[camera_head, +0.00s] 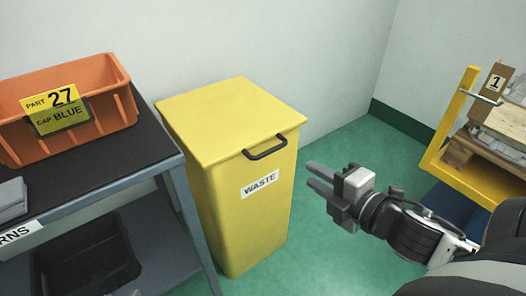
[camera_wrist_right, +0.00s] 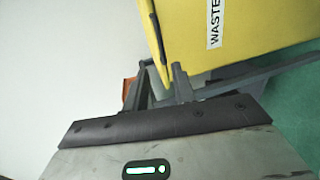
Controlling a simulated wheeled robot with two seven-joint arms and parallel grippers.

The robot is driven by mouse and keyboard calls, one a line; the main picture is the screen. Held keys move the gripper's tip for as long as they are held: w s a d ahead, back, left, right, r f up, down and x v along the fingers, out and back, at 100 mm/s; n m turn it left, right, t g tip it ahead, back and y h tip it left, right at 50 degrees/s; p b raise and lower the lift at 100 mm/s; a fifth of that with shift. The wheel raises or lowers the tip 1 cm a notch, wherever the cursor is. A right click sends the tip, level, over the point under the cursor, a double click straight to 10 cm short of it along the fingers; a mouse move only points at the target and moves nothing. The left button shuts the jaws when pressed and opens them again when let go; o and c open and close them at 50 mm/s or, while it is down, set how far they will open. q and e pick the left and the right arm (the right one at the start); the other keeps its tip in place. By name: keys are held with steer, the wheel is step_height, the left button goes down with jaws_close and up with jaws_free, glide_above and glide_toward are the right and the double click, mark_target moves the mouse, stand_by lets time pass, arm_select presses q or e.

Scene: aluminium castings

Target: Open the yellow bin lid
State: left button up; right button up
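The yellow waste bin (camera_head: 240,225) stands on the floor, with its flat yellow lid (camera_head: 230,115) down on top. A black handle (camera_head: 265,147) is on the lid's front edge. My right gripper (camera_head: 313,176) is to the right of the bin, pointing left towards it, open and empty, apart from the handle. In the right wrist view the bin (camera_wrist_right: 260,30) fills the upper right, and a dark handle (camera_wrist_right: 150,25) shows along its edge, beyond the fingers (camera_wrist_right: 158,78). My left gripper is not in view.
A grey workbench (camera_head: 90,170) with an orange crate (camera_head: 115,105) stands close at the bin's left. A yellow cart (camera_head: 465,180) with a wooden pallet and castings is at the right. A wall is behind the bin; green floor is free at its right.

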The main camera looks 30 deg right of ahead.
mark_target(273, 151)
steer(key=b+x, duration=0.3)
steer(key=x, duration=1)
steer(key=shift+w+f+b, duration=0.15)
steer(key=shift+b, duration=0.25)
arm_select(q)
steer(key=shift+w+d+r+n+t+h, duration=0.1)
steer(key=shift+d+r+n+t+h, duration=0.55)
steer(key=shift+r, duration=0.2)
arm_select(e)
steer(key=shift+x, duration=0.75)
steer(key=shift+d, duration=0.1)
jaws_close()
